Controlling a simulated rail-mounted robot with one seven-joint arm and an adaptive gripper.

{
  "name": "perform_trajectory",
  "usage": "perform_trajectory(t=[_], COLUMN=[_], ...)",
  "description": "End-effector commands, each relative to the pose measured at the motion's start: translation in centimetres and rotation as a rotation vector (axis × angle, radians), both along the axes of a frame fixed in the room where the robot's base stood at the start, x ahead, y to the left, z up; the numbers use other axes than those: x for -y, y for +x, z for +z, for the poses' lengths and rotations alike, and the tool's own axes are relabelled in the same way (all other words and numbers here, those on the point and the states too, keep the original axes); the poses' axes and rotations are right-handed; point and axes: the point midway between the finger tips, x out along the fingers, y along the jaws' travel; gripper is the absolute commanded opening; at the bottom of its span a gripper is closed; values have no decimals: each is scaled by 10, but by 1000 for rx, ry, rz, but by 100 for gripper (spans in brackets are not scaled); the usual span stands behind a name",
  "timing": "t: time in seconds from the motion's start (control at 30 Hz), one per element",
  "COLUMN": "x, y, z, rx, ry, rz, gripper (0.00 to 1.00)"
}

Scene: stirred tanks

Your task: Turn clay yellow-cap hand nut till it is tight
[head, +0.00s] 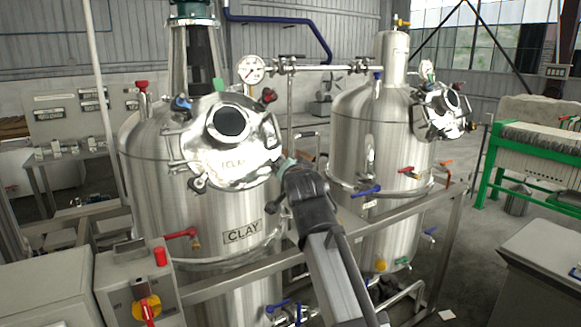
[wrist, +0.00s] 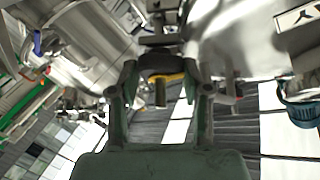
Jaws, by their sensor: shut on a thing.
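The clay tank (head: 150,200) stands left of centre in the head view, with a CLAY label (head: 243,232) on its wall. Its round manway lid (head: 225,150) is ringed by hand nuts with coloured caps. My gripper (head: 284,166) is at the lid's lower right edge. In the wrist view, the yellow-cap hand nut (wrist: 165,77) sits between the two fingers of my gripper (wrist: 160,84), which is shut on it. The yellow shows around a dark body and a short brass stud. In the head view my gripper hides this nut.
Other lid nuts have blue (head: 181,103), green (head: 218,84) and red (head: 268,96) caps. A second tank (head: 365,140) stands to the right. A pressure gauge (head: 251,69) and pipe run behind the lid. A frame rail (head: 235,280) crosses below my arm.

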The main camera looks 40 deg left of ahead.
Motion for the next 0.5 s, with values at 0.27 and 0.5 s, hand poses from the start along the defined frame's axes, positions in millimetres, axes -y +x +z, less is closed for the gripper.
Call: perform_trajectory(t=[0.27, 0.5], x=[-2, -1], y=[0, 0], z=[1, 1], rx=[-69, -84], ry=[33, 39], rz=[-46, -55], gripper=[13, 13])
